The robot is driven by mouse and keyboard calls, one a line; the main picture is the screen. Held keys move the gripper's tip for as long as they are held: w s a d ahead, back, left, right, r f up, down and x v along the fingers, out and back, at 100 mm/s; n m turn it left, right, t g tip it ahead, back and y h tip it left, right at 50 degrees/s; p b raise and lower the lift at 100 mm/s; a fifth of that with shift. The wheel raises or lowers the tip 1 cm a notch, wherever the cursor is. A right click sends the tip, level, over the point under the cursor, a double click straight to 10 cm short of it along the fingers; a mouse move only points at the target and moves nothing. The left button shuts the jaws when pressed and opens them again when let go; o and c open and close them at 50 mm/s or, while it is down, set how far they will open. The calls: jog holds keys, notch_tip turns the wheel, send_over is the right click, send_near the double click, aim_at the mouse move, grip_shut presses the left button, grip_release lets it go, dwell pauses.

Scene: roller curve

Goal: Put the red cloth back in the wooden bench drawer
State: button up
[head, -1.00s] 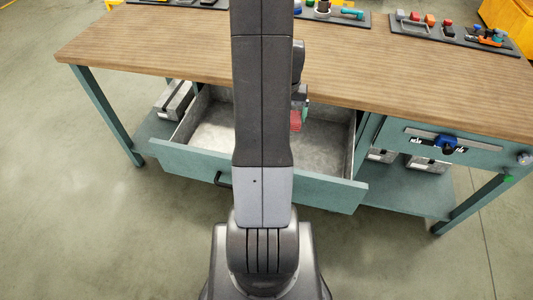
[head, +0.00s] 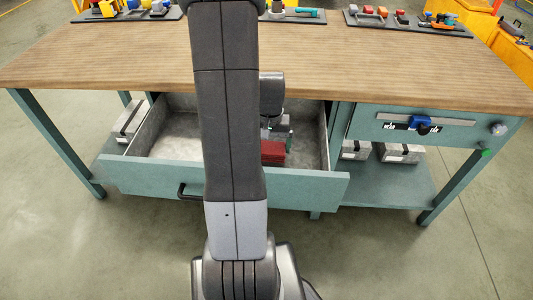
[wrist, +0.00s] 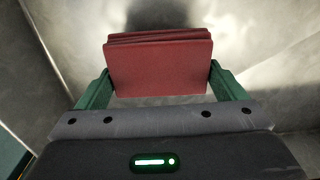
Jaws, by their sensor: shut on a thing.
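The folded red cloth (wrist: 160,65) is between the green fingers of my gripper (wrist: 160,88) in the wrist view, and the fingers are shut on it. In the head view the red cloth (head: 273,152) shows inside the open drawer (head: 150,176), toward its right side. The drawer has a teal front, a dark handle and a bare grey metal inside. My gripper (head: 276,138) is partly hidden behind my arm. I cannot tell whether the cloth touches the drawer floor.
The wooden bench top (head: 400,70) lies above and behind the drawer. Tool trays (head: 410,22) stand along its back. A shut drawer (head: 420,125) with a blue-handled tool on its front is at the right. Grey blocks (head: 400,153) sit on the lower shelf (head: 385,185).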

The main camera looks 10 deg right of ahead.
aim_at(269, 152)
jog(key=shift+f+b, duration=0.3)
jog(key=shift+f, duration=1.55)
jog(key=shift+f, duration=0.25)
jog(key=o, duration=0.7)
jog(key=shift+r, duration=0.1)
jog(key=shift+r, duration=0.15)
notch_tip(269, 152, up, 12)
jog(key=shift+r+p, duration=0.1)
jog(key=shift+p, duration=0.9)
